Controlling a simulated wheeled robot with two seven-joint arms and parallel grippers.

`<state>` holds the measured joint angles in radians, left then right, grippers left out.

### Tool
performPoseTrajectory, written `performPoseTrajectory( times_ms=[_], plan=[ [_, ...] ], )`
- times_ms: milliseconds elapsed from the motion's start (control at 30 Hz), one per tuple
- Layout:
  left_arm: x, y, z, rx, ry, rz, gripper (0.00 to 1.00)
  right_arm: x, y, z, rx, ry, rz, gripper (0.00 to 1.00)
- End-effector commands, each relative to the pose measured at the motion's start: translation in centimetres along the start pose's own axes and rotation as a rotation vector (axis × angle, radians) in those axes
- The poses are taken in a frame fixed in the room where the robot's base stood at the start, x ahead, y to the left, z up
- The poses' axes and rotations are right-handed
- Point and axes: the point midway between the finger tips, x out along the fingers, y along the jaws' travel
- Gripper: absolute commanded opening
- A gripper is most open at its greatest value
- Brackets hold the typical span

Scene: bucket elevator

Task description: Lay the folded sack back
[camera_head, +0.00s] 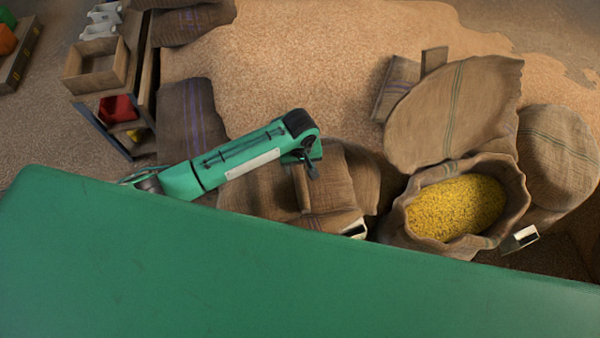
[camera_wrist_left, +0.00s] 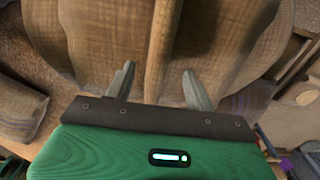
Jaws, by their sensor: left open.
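My left gripper (camera_head: 312,172) reaches in from the left in the head view and points down over brown burlap sacking (camera_head: 335,185). In the left wrist view its two grey fingers (camera_wrist_left: 159,74) are apart. An upright fold of burlap (camera_wrist_left: 158,50) stands in line with the gap between them. I cannot tell whether the fingers touch it. I cannot tell for certain which piece is the folded sack. My right gripper is not in view.
An open sack of yellow grain (camera_head: 457,208) stands at the right, with full sacks (camera_head: 455,115) behind and beside it. A wooden rack with a box (camera_head: 97,68) is at the upper left. Loose grain (camera_head: 290,60) covers the floor behind.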

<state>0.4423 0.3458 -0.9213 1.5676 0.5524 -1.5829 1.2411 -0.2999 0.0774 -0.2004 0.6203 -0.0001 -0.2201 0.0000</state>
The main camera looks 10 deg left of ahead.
Motion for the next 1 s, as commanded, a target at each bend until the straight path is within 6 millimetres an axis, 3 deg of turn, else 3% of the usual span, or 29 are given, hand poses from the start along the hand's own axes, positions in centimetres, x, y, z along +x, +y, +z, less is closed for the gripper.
performPoseTrajectory(
  times_ms=[200,333,1000],
  plan=[
    [-4.0,0.1,-0.1,0.000,0.002,0.003,0.54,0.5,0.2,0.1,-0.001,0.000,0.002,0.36],
    [-5.2,0.1,0.0,0.000,0.000,0.001,0.54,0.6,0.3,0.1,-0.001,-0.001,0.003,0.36],
    [-5.6,0.0,0.0,0.000,0.000,0.000,0.54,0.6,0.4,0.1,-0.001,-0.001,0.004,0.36]
  ],
)
